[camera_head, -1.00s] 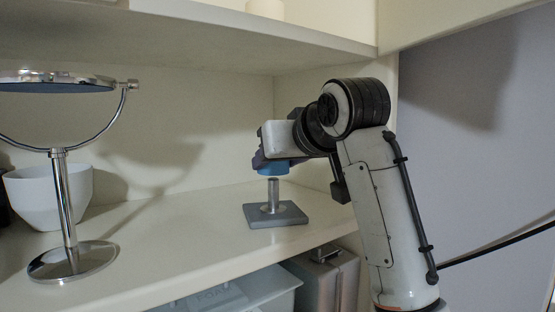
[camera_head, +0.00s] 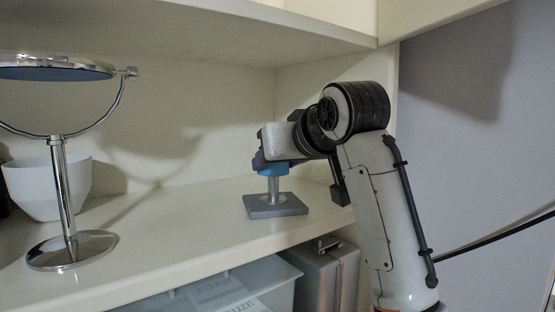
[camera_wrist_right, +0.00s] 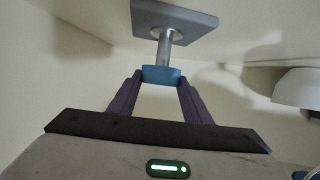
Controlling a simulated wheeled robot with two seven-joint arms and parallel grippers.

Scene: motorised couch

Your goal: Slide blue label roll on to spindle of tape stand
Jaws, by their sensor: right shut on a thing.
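The tape stand has a grey square base (camera_head: 276,206) on the shelf and an upright metal spindle (camera_head: 273,186); in the right wrist view its base (camera_wrist_right: 174,18) and spindle (camera_wrist_right: 163,52) also show. The blue label roll (camera_head: 272,171) is at the top of the spindle, well above the base. It also shows in the right wrist view (camera_wrist_right: 161,75), in line with the spindle and overlapping its end. My right gripper (camera_wrist_right: 160,80) is shut on the roll, one finger at each side; in the head view it (camera_head: 268,164) is over the stand. My left gripper is not in view.
A round chrome mirror (camera_head: 66,200) and a white bowl (camera_head: 36,190) stand on the shelf (camera_head: 180,225) at left. Another shelf board (camera_head: 200,28) hangs overhead. A bin (camera_head: 240,285) and a grey case (camera_head: 328,275) sit below. The shelf between mirror and stand is clear.

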